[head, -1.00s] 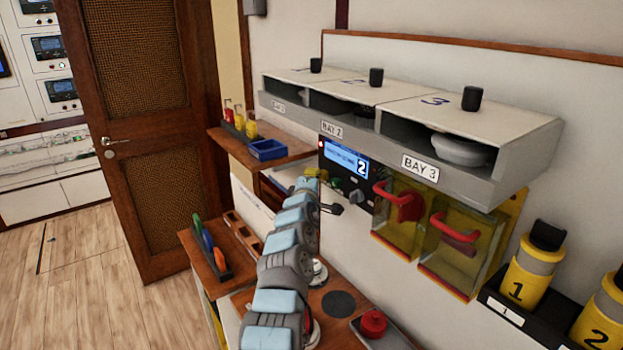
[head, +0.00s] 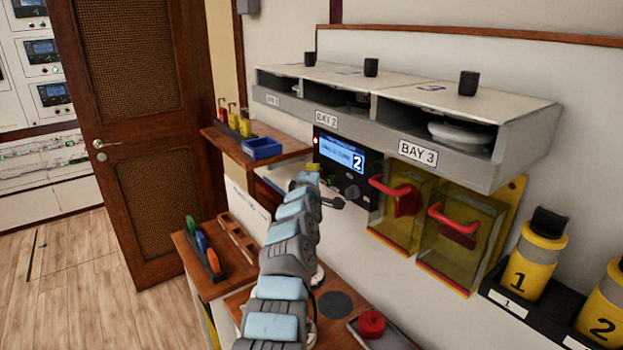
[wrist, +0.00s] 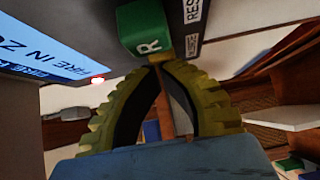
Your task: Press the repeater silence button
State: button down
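The repeater panel (head: 343,163), with a lit blue screen and a "2" tag, is on the wall under the bay shelf. In the wrist view its screen (wrist: 50,60) reads "FIRE IN ZO…" beside a glowing red lamp (wrist: 98,80). A green block marked "R" (wrist: 146,28) stands out beside a dark label with partly cut-off lettering. My gripper (wrist: 160,64) has yellow ribbed fingers with black inner pads. Its tips meet just below the green block; I cannot tell whether they touch it. In the head view my gripper (head: 310,170) is at the panel's lower left, small and partly hidden. The silence button is not clearly identifiable.
Two clear covers with red handles (head: 405,205) stick out right of the panel. The bay shelf (head: 400,125) overhangs it. A blue tray (head: 262,148) sits on a wooden shelf to the left.

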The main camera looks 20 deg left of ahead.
jog(key=shift+r+p, duration=0.15)
jog(key=shift+p, duration=0.15)
jog(key=s+p, duration=0.3)
jog(key=s, duration=1)
jog(key=shift+a+f, duration=0.2)
dwell(0.9)
dwell(0.5)
